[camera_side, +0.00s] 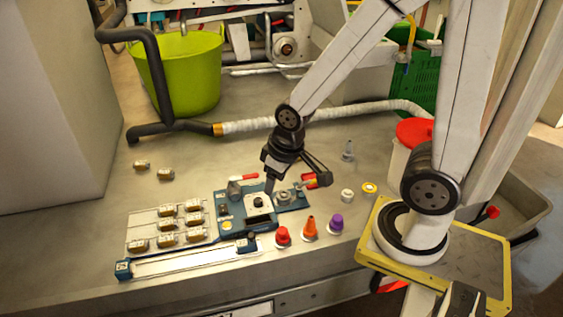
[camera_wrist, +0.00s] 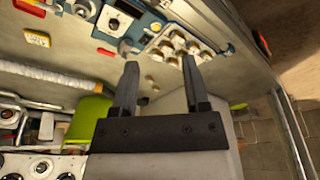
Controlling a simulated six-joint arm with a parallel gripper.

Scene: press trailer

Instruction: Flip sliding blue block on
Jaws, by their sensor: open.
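A blue panel (camera_side: 292,198) lies on the metal table with a white-plated switch unit (camera_side: 258,203) and a knob unit (camera_side: 283,197) on it. In front is a long pale rail (camera_side: 185,262) with a blue block (camera_side: 123,268) at its left end and another blue piece (camera_side: 245,245) near its right end. I cannot tell which one slides. My gripper (camera_side: 293,176) is open and hangs over the panel, close to its fittings; contact cannot be told. In the wrist view, my gripper (camera_wrist: 159,70) has its fingers apart with nothing between them, and the blue panel (camera_wrist: 128,22) shows above.
A tray (camera_side: 135,219) holds several metal blocks left of the panel. Red (camera_side: 283,236), orange (camera_side: 310,228) and purple (camera_side: 337,223) cones stand at front right. A green bucket (camera_side: 182,75) and a hose (camera_side: 250,125) are behind. The left tabletop is mostly clear.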

